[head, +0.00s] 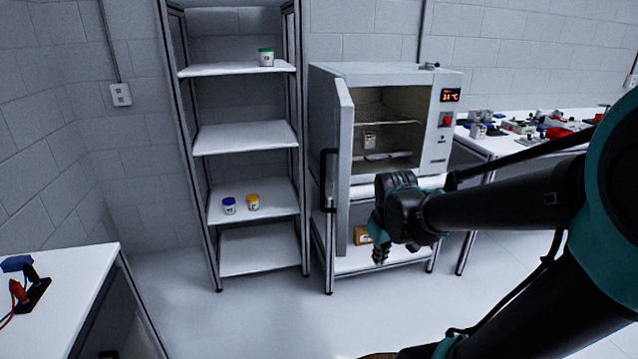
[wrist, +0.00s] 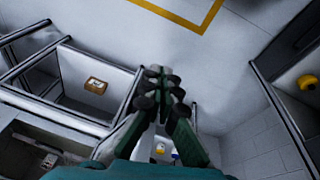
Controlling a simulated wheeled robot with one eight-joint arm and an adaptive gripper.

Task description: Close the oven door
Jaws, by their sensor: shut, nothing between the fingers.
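The oven (head: 400,75) is a light grey box on a metal stand, with a red display and a red switch on its right side. Its door (head: 344,150) stands wide open, hinged on the left and swung out toward me, seen nearly edge-on. A black bar handle (head: 326,180) is on the door's left, outer face. My gripper (head: 380,252) points down in front of the stand, to the right of the door's lower edge. In the wrist view my gripper's fingers (wrist: 160,78) are together and empty. I cannot tell whether they touch the door.
A small jar (head: 369,140) stands inside the oven. A brown box (head: 361,235) lies on the stand's lower shelf. A shelf rack (head: 246,137) with several jars stands left of the oven. A cluttered table (head: 490,146) is at right, a bench (head: 75,262) at lower left. Floor between is clear.

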